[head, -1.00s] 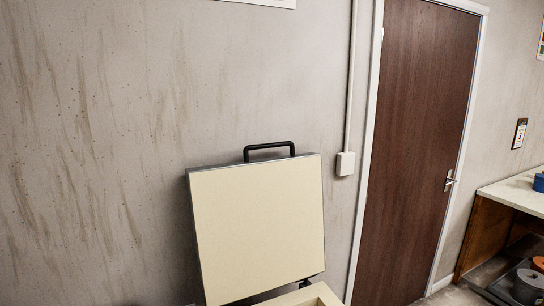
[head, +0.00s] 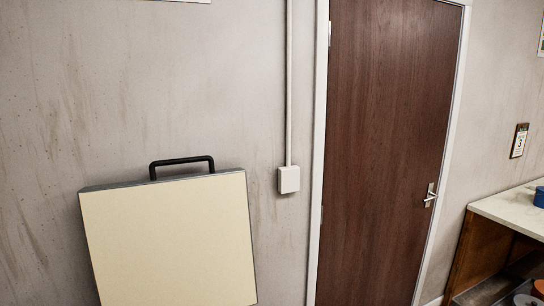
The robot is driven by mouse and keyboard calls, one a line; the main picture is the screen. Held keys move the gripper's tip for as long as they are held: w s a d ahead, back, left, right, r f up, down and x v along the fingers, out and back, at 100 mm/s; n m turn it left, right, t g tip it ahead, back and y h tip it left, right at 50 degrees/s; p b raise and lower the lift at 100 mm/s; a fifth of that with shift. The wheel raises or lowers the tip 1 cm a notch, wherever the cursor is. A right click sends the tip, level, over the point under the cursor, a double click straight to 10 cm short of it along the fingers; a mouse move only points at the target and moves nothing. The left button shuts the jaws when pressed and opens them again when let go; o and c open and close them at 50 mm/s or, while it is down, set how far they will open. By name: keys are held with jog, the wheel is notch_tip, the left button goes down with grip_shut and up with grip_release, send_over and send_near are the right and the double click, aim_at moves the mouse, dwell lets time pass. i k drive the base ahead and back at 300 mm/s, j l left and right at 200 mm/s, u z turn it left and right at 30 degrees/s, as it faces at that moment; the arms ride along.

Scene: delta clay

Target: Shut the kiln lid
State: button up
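The kiln lid (head: 170,245) stands raised at the lower left of the head view, with its cream inner face toward me. A black handle (head: 182,161) sits on its top edge. The lid's lower edge and the kiln body are below the picture. My gripper is not in view.
A brown door (head: 385,150) with a metal handle is right of the lid, in a white frame. A white-topped bench (head: 505,212) with a blue object (head: 539,197) on it stands at the far right. A wall box (head: 289,179) with a conduit is between lid and door.

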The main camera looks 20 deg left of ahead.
aim_at(176, 243)
jog(key=i+l, duration=0.3)
jog(key=i+l+z, duration=0.1)
jog(key=i+l, duration=0.15)
jog(key=l, duration=0.25)
jog(key=i+u, duration=0.2)
jog(key=u, duration=0.2)
jog(key=i+u, duration=0.25)
jog(key=u, duration=0.15)
jog(key=i+u, duration=0.2)
jog(key=u, duration=0.2)
jog(key=i+l+u, duration=0.2)
jog(key=u, duration=0.2)
